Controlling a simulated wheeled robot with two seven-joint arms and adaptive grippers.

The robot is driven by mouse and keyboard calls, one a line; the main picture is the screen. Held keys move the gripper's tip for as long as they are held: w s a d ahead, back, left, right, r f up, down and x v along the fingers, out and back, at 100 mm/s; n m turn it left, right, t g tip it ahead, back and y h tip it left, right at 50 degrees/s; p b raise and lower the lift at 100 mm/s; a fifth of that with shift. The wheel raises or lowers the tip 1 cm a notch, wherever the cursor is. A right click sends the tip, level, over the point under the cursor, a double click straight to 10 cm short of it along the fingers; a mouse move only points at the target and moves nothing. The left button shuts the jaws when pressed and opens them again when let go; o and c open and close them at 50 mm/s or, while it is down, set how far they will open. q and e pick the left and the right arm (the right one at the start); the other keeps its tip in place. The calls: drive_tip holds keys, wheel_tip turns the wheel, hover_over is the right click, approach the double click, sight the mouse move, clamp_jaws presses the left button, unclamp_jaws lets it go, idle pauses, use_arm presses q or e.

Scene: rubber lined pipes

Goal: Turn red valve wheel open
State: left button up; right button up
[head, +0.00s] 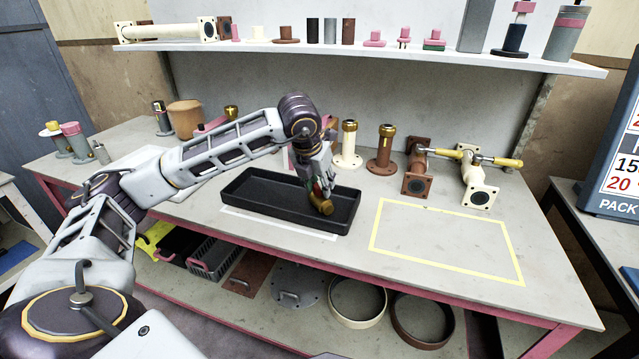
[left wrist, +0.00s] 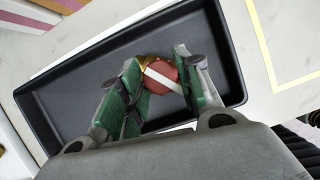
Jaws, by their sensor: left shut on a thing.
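My left gripper (head: 322,190) points down over the black tray (head: 240,198) on the bench. It is shut on a small brass and red-brown piece (head: 325,206). In the left wrist view, my gripper's green pads (left wrist: 155,88) sit on both sides of this piece (left wrist: 160,75), which shows a round red-brown face with a white stripe and a brass edge. Whether the piece touches the tray floor I cannot tell. I see no clear red valve wheel. A brown valve body (head: 417,175) and a cream valve body (head: 478,187), with yellow-tipped handles, stand at the right. My right gripper is out of view.
A brass-topped cream fitting (head: 348,145) and a brass-topped brown fitting (head: 385,150) stand behind the tray. A yellow-taped rectangle (head: 452,277) on the bench is empty. A shelf (head: 350,50) with several parts runs above. A display box (head: 612,150) stands at the far right.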

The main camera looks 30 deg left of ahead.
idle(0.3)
use_arm(q)
drive_tip(key=o, duration=1)
drive_tip(key=shift+o, duration=0.2)
drive_tip(key=shift+r, duration=0.15)
drive_tip(key=v, duration=1.1)
drive_tip(key=shift+s+r, duration=0.15)
drive_tip(key=shift+r, duration=0.2)
